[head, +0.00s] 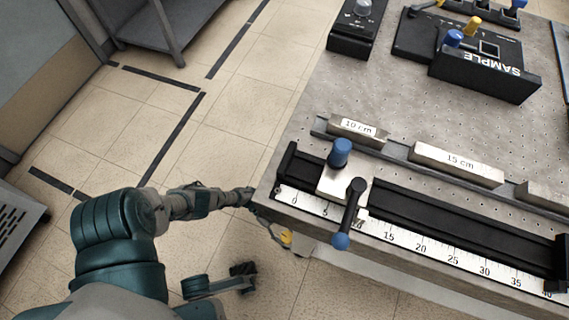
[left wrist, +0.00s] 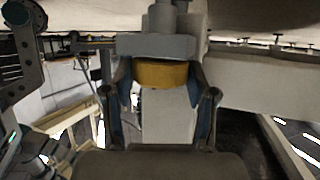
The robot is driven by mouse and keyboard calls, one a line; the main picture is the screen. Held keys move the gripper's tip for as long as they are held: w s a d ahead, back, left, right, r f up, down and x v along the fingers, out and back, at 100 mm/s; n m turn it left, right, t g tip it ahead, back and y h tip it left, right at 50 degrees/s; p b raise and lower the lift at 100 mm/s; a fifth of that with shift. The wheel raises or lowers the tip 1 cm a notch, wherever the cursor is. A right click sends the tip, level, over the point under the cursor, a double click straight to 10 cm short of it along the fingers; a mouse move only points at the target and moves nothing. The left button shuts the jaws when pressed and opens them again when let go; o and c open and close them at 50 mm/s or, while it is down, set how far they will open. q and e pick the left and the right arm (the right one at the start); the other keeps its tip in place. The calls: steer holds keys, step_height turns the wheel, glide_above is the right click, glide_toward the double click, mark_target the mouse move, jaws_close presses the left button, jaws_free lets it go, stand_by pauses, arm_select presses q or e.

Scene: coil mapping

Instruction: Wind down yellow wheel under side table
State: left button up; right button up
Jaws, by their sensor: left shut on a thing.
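The yellow wheel (left wrist: 160,75) sits under the table on a grey mount in the left wrist view. A bit of yellow (head: 286,237), which looks like the wheel, shows below the table's near left edge in the head view. My left gripper (left wrist: 163,84) has a finger on each side of the wheel and is shut on it. In the head view the left gripper (head: 246,196) reaches in under the side table's corner, with its fingertips mostly hidden. The side table (head: 290,230) has a perforated metal top. My right gripper is not in view.
On the table are a ruled rail (head: 450,230) with a blue-knobbed slider (head: 340,180), blocks marked 10 cm (head: 358,128) and 15 cm (head: 458,163), and a black SAMPLE box (head: 487,72). A grey shelf (head: 160,25) stands at the back left. Tiled floor with dark tape lies left of the table.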

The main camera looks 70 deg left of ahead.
arm_select(q)
steer(key=shift+w, duration=0.1)
stand_by(0.4)
steer(key=o, duration=1.2)
steer(key=shift+c, duration=0.2)
steer(key=v, duration=1.2)
steer(key=shift+w+a+f, duration=0.1)
steer(key=shift+f, duration=0.05)
